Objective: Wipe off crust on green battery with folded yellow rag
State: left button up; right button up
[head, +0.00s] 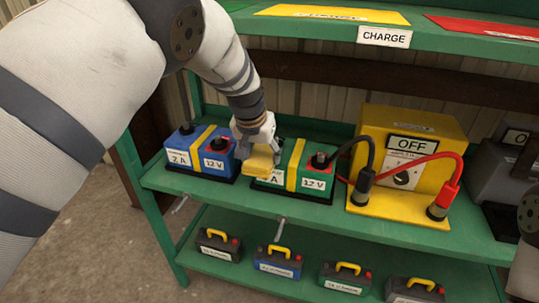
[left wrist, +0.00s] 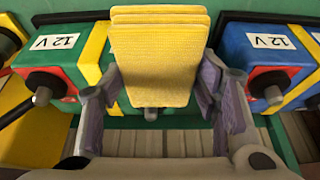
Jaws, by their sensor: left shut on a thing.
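The green battery (head: 318,184), with a yellow band and a 12 V label, stands on the green shelf. It also shows at left in the left wrist view (left wrist: 88,62). My left gripper (head: 257,150) is shut on the folded yellow rag (head: 259,162), at the left end of the green battery. In the left wrist view, the layered rag (left wrist: 160,65) sits between the fingers (left wrist: 160,88) and hides what lies behind it. I cannot tell whether the rag touches the battery. No crust can be made out; the battery's left end is partly hidden. My right gripper is not in view.
A blue battery (head: 203,153) stands close left of the green one. A yellow charger (head: 422,137) marked OFF stands right, with black and red cables (head: 411,160) near the green battery. Several small batteries sit on the lower shelf (head: 204,275). The CHARGE shelf (head: 313,30) overhangs.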

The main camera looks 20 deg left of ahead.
pick_arm(q)
jog(key=shift+r, duration=0.1)
notch_tip(320, 180, up, 6)
jog(key=shift+f+p, duration=0.1)
jog(key=shift+p, duration=0.25)
jog(key=shift+r, duration=0.3)
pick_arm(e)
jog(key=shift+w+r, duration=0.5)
